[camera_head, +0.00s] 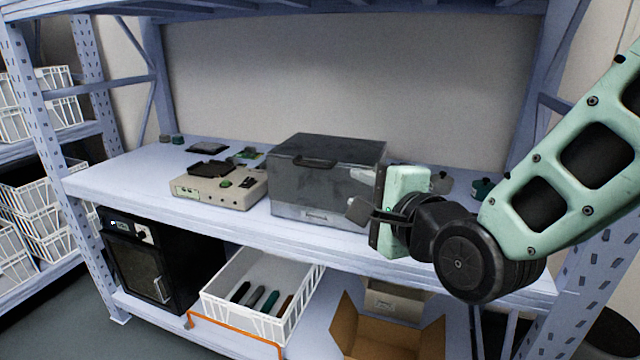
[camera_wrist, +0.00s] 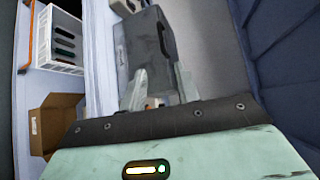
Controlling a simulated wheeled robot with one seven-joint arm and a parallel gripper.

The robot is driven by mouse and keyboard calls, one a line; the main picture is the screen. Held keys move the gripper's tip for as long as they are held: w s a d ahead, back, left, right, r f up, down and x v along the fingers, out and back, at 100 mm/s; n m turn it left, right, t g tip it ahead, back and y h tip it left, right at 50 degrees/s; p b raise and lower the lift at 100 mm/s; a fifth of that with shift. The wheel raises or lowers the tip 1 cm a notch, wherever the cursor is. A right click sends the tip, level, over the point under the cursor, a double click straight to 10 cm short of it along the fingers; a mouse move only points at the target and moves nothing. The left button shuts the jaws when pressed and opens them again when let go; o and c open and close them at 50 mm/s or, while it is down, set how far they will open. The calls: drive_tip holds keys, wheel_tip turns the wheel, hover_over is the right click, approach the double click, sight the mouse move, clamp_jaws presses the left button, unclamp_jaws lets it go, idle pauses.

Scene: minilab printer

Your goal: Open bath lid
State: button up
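The bath (camera_head: 306,208) is a grey box on the middle shelf, with a smoky dark lid (camera_head: 345,150) that is down. A black handle (camera_head: 316,161) sits near the lid's front edge. In the wrist view the bath lid (camera_wrist: 135,35) is at the top, with its handle (camera_wrist: 163,38) on the right side. My gripper (camera_head: 357,192) is at the bath's right end, in front of part of it. In the wrist view my gripper (camera_wrist: 162,85) shows two fingers apart, with nothing held between them. Whether a finger touches the bath I cannot tell.
A beige device (camera_head: 215,190) stands left of the bath. A teal-topped item (camera_head: 483,187) is behind my arm at right. Below are a black machine (camera_head: 150,265), a white crate (camera_head: 245,325) with several tools, and an open cardboard box (camera_head: 385,335). A shelf is overhead.

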sight(313, 166)
drive_tip(key=x, duration=1.7)
drive_tip(key=shift+w, duration=0.15)
drive_tip(key=shift+c, duration=0.3)
clamp_jaws()
